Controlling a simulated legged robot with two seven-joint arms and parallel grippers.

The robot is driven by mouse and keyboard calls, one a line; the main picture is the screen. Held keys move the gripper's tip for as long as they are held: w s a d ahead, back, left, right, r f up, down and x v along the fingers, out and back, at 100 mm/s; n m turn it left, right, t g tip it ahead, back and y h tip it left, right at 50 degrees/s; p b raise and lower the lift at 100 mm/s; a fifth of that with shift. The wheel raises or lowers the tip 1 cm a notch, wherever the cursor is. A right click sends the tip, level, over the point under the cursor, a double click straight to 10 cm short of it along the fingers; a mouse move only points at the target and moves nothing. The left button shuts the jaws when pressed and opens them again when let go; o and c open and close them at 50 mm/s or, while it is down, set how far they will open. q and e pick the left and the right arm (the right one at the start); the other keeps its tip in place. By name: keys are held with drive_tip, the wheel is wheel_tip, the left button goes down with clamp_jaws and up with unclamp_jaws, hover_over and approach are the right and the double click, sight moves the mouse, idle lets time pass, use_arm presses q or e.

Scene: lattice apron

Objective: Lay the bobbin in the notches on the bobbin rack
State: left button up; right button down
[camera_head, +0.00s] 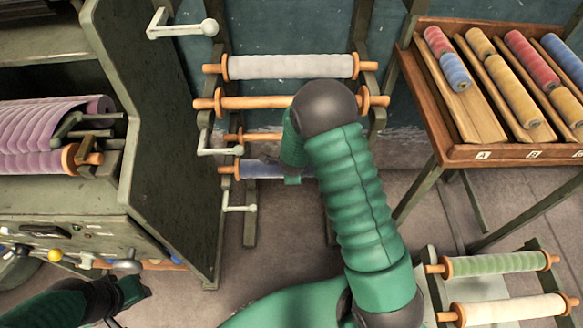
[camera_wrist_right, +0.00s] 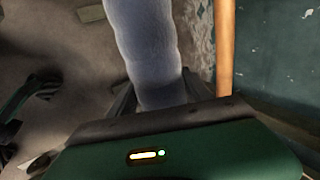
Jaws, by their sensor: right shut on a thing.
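A blue-grey bobbin (camera_head: 262,169) with an orange wooden end lies level low at the standing rack (camera_head: 251,225) against the wall. My right arm covers its right part. In the right wrist view the bobbin (camera_wrist_right: 147,50) runs up from my right gripper (camera_wrist_right: 155,112), which is shut on it. In the head view this gripper (camera_head: 292,178) is mostly hidden behind my forearm. I cannot tell whether the bobbin's ends rest in notches. My left gripper (camera_head: 136,290) is at the lower left, away from the rack; its jaws are unclear.
Above are a grey-white bobbin (camera_head: 290,66) and a bare wooden roller (camera_head: 258,102). White cranks (camera_head: 184,27) stick out at the left. A green machine panel (camera_head: 160,120) bounds the left side. A spool tray (camera_head: 470,152) stands right; green (camera_head: 495,264) and cream (camera_head: 510,309) bobbins lie below.

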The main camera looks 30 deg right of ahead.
drive_tip(key=shift+f, duration=0.1)
drive_tip(key=shift+c, duration=1.9)
unclamp_jaws()
drive_tip(key=p+v, duration=0.6)
drive_tip(key=v, duration=1)
drive_tip(key=shift+s+a+r, duration=0.2)
drive_tip(key=shift+r, duration=0.1)
